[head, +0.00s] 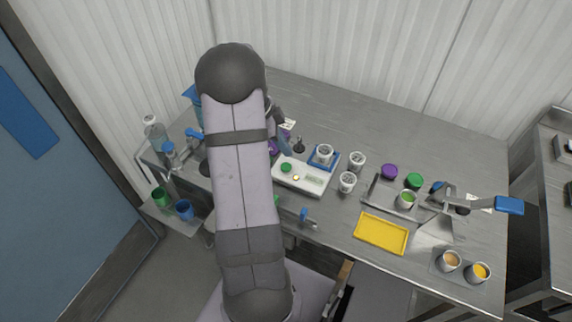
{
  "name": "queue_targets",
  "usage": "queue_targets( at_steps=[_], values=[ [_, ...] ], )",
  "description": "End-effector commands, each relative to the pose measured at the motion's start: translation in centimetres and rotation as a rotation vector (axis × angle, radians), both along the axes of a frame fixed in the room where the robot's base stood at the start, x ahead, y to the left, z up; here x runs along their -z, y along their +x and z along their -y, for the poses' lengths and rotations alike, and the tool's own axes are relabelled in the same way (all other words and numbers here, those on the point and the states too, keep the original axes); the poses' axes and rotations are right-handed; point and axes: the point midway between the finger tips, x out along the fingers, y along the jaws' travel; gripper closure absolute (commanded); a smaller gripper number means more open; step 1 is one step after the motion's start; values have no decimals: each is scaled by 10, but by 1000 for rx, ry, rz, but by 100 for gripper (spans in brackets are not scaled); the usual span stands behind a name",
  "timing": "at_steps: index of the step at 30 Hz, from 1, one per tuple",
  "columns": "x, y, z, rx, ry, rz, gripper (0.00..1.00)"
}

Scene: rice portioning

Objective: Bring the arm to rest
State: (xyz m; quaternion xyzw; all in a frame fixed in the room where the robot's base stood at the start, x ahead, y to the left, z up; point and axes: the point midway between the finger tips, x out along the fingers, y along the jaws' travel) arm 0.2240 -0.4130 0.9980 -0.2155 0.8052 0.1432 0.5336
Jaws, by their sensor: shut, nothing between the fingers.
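My arm rises through the left middle of the head view, from the bottom edge up to a dark rounded joint. A small dark part of my wrist shows just right of the upper arm. The arm hides what lies behind it, and I cannot make out my gripper or its fingers. The steel table (400,140) lies behind and to the right of the arm. A white scale (290,180) stands close to the arm's right side, with a white cup (324,153) on a blue pad behind it.
Two white cups (347,182) stand right of the scale. A yellow tray (381,233) lies near the front edge. Purple (389,171) and green (414,181) round pieces lie behind a steel rack. The table's back right is clear.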

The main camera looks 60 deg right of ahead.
Motion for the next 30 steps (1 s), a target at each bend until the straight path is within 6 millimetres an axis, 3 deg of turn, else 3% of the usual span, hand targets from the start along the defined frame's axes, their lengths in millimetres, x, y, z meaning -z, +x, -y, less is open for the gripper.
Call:
queue_targets(
  at_steps=[8,11,14,17,22,26,30],
  values=[
    [-1,3,-2,-15,4,0,100],
    [-3,13,-13,-83,25,2,100],
    [-8,33,-36,-226,69,2,100],
    [-14,58,-73,-443,133,0,100],
    [-24,96,-160,-933,262,-13,100],
    [-30,107,-231,-1333,350,-32,100],
    [-33,103,-302,-1755,427,-60,100]
  ],
)
